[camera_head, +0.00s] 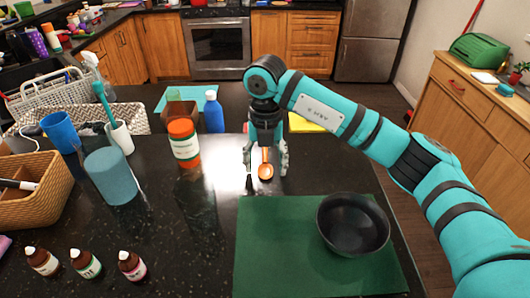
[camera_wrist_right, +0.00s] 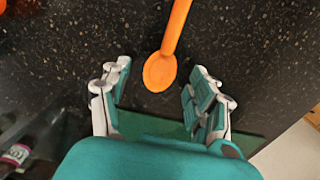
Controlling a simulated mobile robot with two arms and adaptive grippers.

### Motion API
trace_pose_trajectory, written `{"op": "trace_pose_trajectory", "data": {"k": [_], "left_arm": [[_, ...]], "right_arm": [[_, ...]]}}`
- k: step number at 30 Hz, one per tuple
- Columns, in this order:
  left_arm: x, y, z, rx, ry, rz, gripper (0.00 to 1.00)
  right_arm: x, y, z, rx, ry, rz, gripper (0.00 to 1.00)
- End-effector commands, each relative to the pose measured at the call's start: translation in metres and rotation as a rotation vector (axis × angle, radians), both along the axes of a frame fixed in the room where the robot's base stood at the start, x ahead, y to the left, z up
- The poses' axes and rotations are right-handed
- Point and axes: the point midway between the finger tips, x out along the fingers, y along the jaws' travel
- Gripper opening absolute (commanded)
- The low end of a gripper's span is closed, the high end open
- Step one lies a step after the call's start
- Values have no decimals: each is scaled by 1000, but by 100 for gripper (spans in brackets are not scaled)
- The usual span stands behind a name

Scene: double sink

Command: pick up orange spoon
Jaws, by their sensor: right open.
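The orange spoon (camera_head: 265,171) lies on the black counter below my right gripper (camera_head: 265,168). In the right wrist view the spoon (camera_wrist_right: 160,72) has its bowl near the space between the fingertips, and its handle runs up and out of the frame. My right gripper (camera_wrist_right: 158,95) is open, with one finger on each side of the spoon's bowl end, and it holds nothing. In the head view my arm hides part of the handle. My left gripper is in neither view.
A green mat (camera_head: 260,245) with a dark bowl (camera_head: 353,224) lies in front. An orange-capped bottle (camera_head: 183,143) and a blue bottle (camera_head: 213,112) stand left of the gripper. Several small bottles (camera_head: 131,265) stand at front left. A yellow item (camera_head: 303,124) lies behind my right arm.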

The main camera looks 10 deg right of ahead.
Motion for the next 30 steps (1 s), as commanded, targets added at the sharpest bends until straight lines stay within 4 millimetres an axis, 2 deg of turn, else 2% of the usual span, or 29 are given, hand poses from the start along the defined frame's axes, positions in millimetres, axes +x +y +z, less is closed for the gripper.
{"op": "trace_pose_trajectory", "data": {"k": [3,9,20,30], "left_arm": [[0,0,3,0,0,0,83],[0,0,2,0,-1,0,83],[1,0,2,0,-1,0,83],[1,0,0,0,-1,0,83]], "right_arm": [[0,0,-7,0,0,0,62],[0,0,-8,1,-1,1,62],[0,0,-8,0,0,1,14],[0,0,-5,1,-2,1,12]]}}
